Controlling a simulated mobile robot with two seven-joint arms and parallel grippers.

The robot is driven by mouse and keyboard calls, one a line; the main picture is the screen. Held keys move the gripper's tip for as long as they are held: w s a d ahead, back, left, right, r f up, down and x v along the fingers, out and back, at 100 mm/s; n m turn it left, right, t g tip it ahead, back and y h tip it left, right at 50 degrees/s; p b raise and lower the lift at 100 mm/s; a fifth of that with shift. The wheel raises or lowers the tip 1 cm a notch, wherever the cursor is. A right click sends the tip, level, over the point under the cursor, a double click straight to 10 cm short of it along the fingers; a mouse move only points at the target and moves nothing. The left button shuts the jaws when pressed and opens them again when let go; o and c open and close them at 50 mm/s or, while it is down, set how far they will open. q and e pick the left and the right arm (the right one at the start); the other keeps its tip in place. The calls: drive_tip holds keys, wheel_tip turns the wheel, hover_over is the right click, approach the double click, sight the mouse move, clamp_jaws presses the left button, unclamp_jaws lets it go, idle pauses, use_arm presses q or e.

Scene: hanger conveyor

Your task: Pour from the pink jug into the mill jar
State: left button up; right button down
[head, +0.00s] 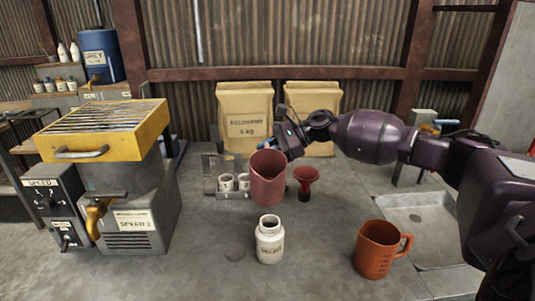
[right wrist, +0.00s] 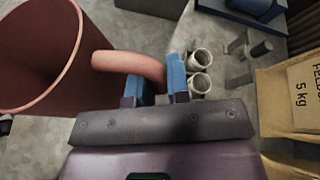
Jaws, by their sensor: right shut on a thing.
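The pink jug (head: 268,181) is in the middle of the head view, held up behind and a little above the white mill jar, roughly upright. My right gripper (head: 290,141) is shut on its handle; the right wrist view shows the handle (right wrist: 122,62) between the blue fingers (right wrist: 158,82). The jug's open mouth shows, but I cannot make out its contents. The mill jar (head: 269,242) stands upright and open on the worktop, with a label whose text is unclear. The jug and jar are apart. My left gripper is not in view.
A red funnel (head: 306,181) stands right of the jug. An orange measuring jug (head: 378,249) stands front right, near a sink (head: 418,217). Small white cups (head: 227,183) sit in a rack behind. A yellow-topped machine (head: 104,130) is left; paper sacks (head: 245,112) stand at the wall.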

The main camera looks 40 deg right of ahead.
drive_tip(key=shift+r, duration=0.45)
drive_tip(key=shift+f, duration=0.25)
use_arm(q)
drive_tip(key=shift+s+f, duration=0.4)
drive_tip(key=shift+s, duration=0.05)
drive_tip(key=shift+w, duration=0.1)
use_arm(e)
drive_tip(key=shift+r+n, duration=0.1)
drive_tip(key=shift+n, duration=0.2)
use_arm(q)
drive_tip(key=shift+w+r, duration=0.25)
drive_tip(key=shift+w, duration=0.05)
use_arm(e)
drive_tip(key=shift+r+t, duration=0.3)
drive_tip(key=shift+r, duration=0.05)
drive_tip(key=shift+r+n+h, duration=0.15)
drive_tip(key=shift+n+h, duration=0.15)
drive_tip(key=shift+n, duration=0.1)
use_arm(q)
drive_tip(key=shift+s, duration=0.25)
use_arm(e)
drive_tip(key=shift+r+t, duration=0.3)
